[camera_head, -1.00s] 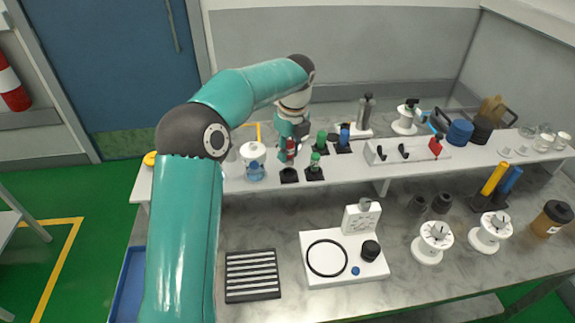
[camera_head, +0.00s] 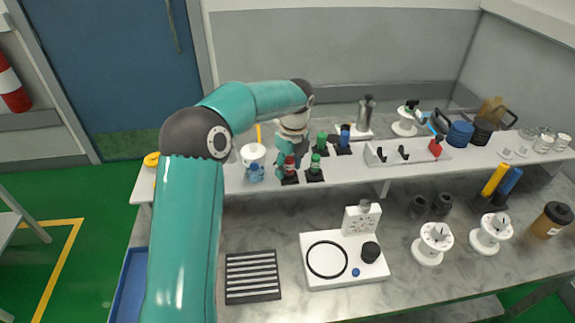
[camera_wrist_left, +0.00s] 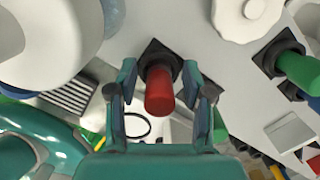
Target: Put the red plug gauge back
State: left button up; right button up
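The red plug gauge (camera_head: 290,164) stands upright at a black square holder (camera_head: 290,180) on the raised white shelf. In the left wrist view the red plug gauge (camera_wrist_left: 160,92) is between my left gripper's fingers (camera_wrist_left: 160,78), with the black holder (camera_wrist_left: 157,53) just beyond it. A gap shows on each side of the gauge, so the gripper is open around it. In the head view my left gripper (camera_head: 283,162) comes down close to the gauge. How deep the gauge sits in the holder is hidden. My right gripper is not in view.
Green plug gauges (camera_head: 315,163) in black holders stand close on the right, with a blue one (camera_head: 344,138) behind. A white container (camera_head: 253,154) and a blue-topped item (camera_head: 255,173) are close on the left. A white rack (camera_head: 408,154) stands farther right.

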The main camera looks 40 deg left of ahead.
aim_at(292, 160)
pick_arm(q)
jog(key=r, duration=0.3)
jog(key=d+r, duration=0.1)
jog(key=r, duration=0.7)
jog(key=shift+d+r, duration=0.1)
jog(key=shift+d, duration=0.1)
jog(key=shift+r, duration=0.5)
jog(key=shift+s, duration=0.1)
